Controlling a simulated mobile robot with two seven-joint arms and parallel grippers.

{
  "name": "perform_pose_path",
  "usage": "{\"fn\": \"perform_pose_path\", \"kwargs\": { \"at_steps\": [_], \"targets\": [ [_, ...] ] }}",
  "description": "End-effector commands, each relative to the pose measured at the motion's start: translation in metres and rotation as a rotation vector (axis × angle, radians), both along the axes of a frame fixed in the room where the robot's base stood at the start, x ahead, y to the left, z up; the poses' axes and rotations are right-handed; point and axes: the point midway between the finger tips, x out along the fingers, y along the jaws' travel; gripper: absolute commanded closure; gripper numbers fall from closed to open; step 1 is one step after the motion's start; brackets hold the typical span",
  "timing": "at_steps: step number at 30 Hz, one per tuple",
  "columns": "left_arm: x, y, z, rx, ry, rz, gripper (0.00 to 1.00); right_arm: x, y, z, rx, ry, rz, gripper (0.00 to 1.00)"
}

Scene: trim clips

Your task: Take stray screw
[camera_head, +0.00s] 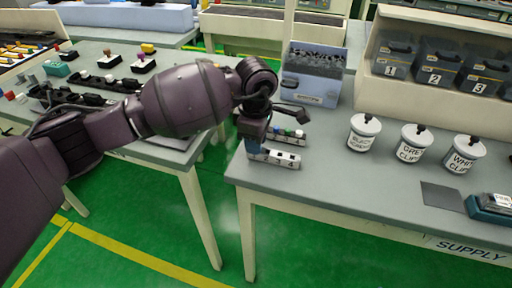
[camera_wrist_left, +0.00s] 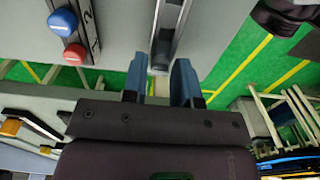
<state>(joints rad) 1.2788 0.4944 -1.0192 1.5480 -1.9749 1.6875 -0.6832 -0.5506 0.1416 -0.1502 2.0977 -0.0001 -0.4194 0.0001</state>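My left gripper (camera_head: 254,146) is over the left front corner of the right-hand table, low at the end of a white strip (camera_head: 282,160) marked 4. In the left wrist view, its two blue fingers (camera_wrist_left: 159,84) are apart with a gap between them. A light strip with a dark slot (camera_wrist_left: 164,42) runs up from the gap, with a dark piece at its near end. I cannot tell whether that dark piece is the stray screw. Three lidded jars stand on the table: one whose label seems to read black screw (camera_head: 363,134), grey clips (camera_head: 411,143) and white clips (camera_head: 462,155).
A strip with coloured caps (camera_head: 287,134) lies behind the white one. A blue-grey bin (camera_head: 312,76) stands behind it, and numbered bins (camera_head: 438,66) fill the back shelf. A dark mat (camera_head: 441,197) lies at right. A gap with green floor (camera_head: 205,190) separates the two tables.

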Motion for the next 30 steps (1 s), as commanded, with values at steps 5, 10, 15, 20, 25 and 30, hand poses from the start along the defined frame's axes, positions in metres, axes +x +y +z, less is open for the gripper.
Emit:
{"fn": "perform_pose_path", "kwargs": {
  "at_steps": [5, 10, 15, 20, 25, 30],
  "targets": [
    [0.0, 0.0, 0.0, 0.0, 0.0, 0.0, 1.0, 0.0, -0.001, 0.0, -0.002, 0.001, 0.002, 0.57],
    [0.0, 0.0, 0.0, 0.0, 0.0, 0.0, 1.0, -0.001, -0.002, -0.001, -0.008, 0.002, 0.007, 0.57],
    [0.0, 0.0, 0.004, 0.0, -0.001, 0.0, 1.0, 0.0, -0.004, 0.001, -0.013, 0.001, 0.011, 0.57],
    [0.0, 0.0, 0.011, -0.001, -0.002, 0.0, 1.0, 0.001, -0.004, 0.005, -0.013, -0.006, 0.011, 0.57],
    [0.0, 0.0, 0.018, 0.0, -0.002, 0.0, 1.0, 0.003, -0.003, 0.009, -0.011, -0.013, 0.009, 0.57],
    [0.0, 0.0, 0.024, 0.0, -0.002, 0.0, 1.0, 0.005, -0.001, 0.014, -0.006, -0.02, 0.004, 0.57]
  ]
}}
